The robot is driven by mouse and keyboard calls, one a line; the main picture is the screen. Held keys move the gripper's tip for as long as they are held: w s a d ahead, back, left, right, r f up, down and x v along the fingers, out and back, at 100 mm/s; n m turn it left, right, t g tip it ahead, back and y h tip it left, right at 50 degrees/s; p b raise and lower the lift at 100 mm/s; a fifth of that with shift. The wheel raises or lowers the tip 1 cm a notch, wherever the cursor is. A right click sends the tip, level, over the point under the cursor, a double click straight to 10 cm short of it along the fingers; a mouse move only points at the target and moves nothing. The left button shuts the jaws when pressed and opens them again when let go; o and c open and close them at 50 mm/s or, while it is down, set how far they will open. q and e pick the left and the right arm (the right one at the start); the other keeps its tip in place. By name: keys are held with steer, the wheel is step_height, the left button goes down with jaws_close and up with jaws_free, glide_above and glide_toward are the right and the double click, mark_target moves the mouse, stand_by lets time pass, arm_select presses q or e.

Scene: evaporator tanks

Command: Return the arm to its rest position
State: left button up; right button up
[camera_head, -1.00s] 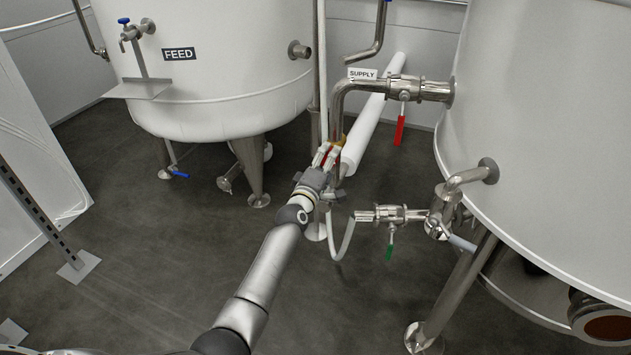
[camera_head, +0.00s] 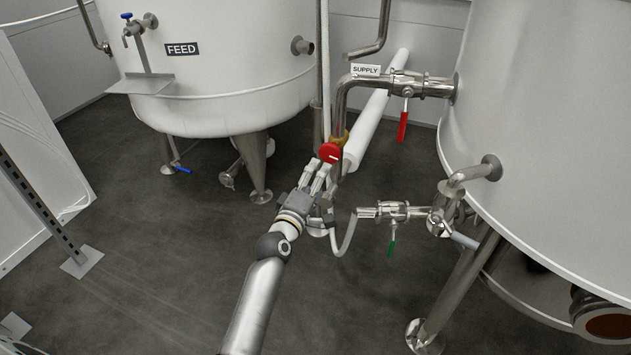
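My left arm comes in from the bottom edge, left of centre. Its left gripper (camera_head: 321,174) points up and away from me, just below a round red valve knob (camera_head: 329,153). The fingers look spread, with nothing between them, and the knob shows whole and clear of them. The knob sits on a brass valve (camera_head: 340,139) on the steel supply pipe (camera_head: 341,105). The gripper hides the lower part of this pipe. My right gripper is out of view.
The feed tank (camera_head: 215,90) stands at the upper left, a big white tank (camera_head: 550,130) at the right. The floor (camera_head: 170,260) left of the arm is clear.

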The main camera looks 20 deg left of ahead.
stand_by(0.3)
